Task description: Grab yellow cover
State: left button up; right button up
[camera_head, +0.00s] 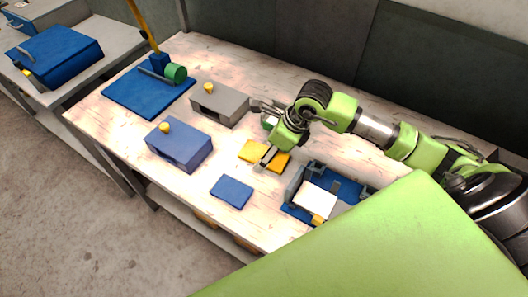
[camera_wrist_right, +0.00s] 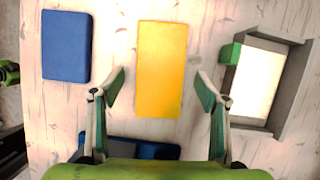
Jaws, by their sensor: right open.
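The yellow cover (camera_head: 276,157) is a flat rectangular plate lying on the table, near the middle in the head view. In the right wrist view the yellow cover (camera_wrist_right: 161,68) lies lengthwise, just beyond and between my fingers. My right gripper (camera_wrist_right: 159,88) is open and empty, with one finger to each side of the cover's near end. In the head view the right gripper (camera_head: 265,133) hangs over the cover and hides part of it. I cannot tell its exact height.
A flat blue plate (camera_head: 232,192) lies left of the cover. A blue box (camera_head: 182,149) and a grey box (camera_head: 219,107), each with a yellow knob, stand nearby. A blue fixture (camera_head: 294,213) with a white plate (camera_head: 316,199) is at the right. Bare table surrounds the cover.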

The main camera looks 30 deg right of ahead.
jog(key=shift+w+a+f, duration=0.1)
jog(key=shift+w+f, duration=0.05)
jog(key=shift+f, duration=0.35)
pick_arm(q)
jog(key=shift+r, duration=0.1)
jog(key=shift+s, duration=0.1)
pick_arm(e)
jog(key=shift+c, duration=0.4)
jog(key=c, duration=1.1)
pick_arm(q)
jog(key=shift+s, duration=0.2)
pick_arm(e)
jog(key=shift+c, duration=0.2)
jog(key=shift+r, duration=0.1)
